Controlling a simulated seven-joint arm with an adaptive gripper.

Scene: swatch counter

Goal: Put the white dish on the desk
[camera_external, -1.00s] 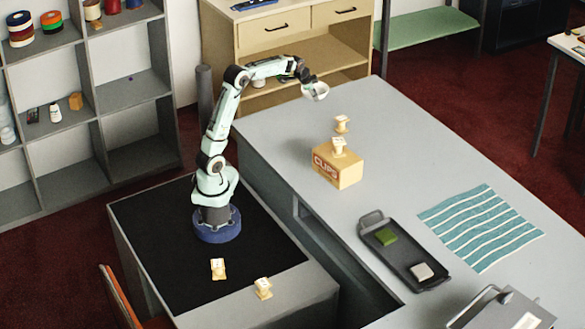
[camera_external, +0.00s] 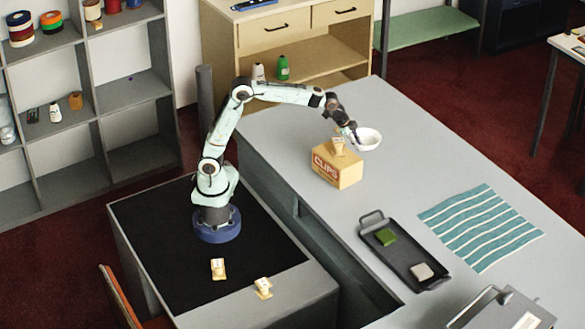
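The white dish (camera_external: 369,139) is a small round bowl. It is at the tip of my gripper (camera_external: 352,134), which appears to hold it by its left rim. The dish is tilted slightly and appears to be above the grey desk (camera_external: 300,120), just right of and behind the clips box; the exact gap to the surface cannot be told. The fingers are small and partly hidden by the dish.
The cardboard clips box (camera_external: 337,168) with a small stamp-like object (camera_external: 338,146) on top stands close to my gripper. A dark tray (camera_external: 440,281) with a green and a pale block lies nearer. A striped teal cloth (camera_external: 482,228) lies at right. The desk between is clear.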

